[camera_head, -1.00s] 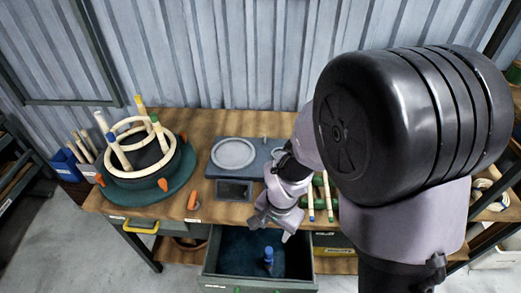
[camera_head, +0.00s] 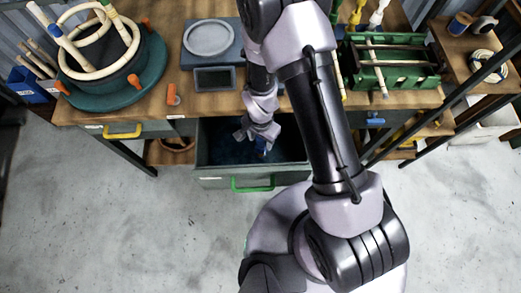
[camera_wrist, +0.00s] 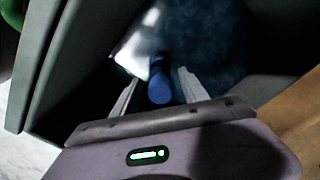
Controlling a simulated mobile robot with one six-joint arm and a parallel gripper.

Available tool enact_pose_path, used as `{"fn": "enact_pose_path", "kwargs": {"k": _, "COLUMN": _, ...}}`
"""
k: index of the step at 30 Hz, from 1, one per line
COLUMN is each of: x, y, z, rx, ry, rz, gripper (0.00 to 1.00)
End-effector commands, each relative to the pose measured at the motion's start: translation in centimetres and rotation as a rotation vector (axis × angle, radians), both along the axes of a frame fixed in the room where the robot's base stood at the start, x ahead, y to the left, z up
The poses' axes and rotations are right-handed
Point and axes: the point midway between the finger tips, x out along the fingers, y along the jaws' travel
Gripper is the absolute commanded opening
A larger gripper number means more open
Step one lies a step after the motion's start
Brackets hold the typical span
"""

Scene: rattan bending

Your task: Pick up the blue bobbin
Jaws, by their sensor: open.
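The blue bobbin (camera_wrist: 160,86) stands in the open drawer, between the two fingers of my gripper in the wrist view. In the head view a small part of the bobbin (camera_head: 261,146) shows just beside my gripper (camera_head: 258,137), which reaches down into the drawer (camera_head: 212,172). My gripper (camera_wrist: 152,98) is open, with a finger on each side of the bobbin. Whether the fingers touch it cannot be told. The bobbin's lower part is hidden in the dark drawer.
The drawer's walls (camera_wrist: 62,62) stand close around my gripper. A workbench (camera_head: 190,98) above holds a round rattan form (camera_head: 105,75), a scale (camera_head: 210,50) and a green crate (camera_head: 395,72). Another drawer with a yellow handle (camera_head: 122,131) is at left. The floor in front is clear.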

Motion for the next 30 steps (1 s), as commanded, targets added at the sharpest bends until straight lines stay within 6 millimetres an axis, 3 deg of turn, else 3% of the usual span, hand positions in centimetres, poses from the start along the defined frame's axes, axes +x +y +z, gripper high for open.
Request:
{"fn": "enact_pose_path", "kwargs": {"k": 2, "x": -0.07, "y": -0.01, "z": -1.74, "rx": 0.000, "ry": 0.002, "rz": 0.001, "gripper": 0.51}}
{"fn": "enact_pose_path", "kwargs": {"k": 8, "x": -0.03, "y": 0.01, "z": -1.57, "rx": 0.001, "ry": 0.001, "rz": 0.001, "gripper": 0.51}}
{"fn": "enact_pose_path", "kwargs": {"k": 16, "x": -0.03, "y": 0.00, "z": -1.55, "rx": 0.001, "ry": 0.001, "rz": 0.001, "gripper": 0.00}}
{"fn": "enact_pose_path", "kwargs": {"k": 30, "x": -0.03, "y": 0.00, "z": -1.54, "rx": 0.001, "ry": 0.001, "rz": 0.000, "gripper": 0.00}}
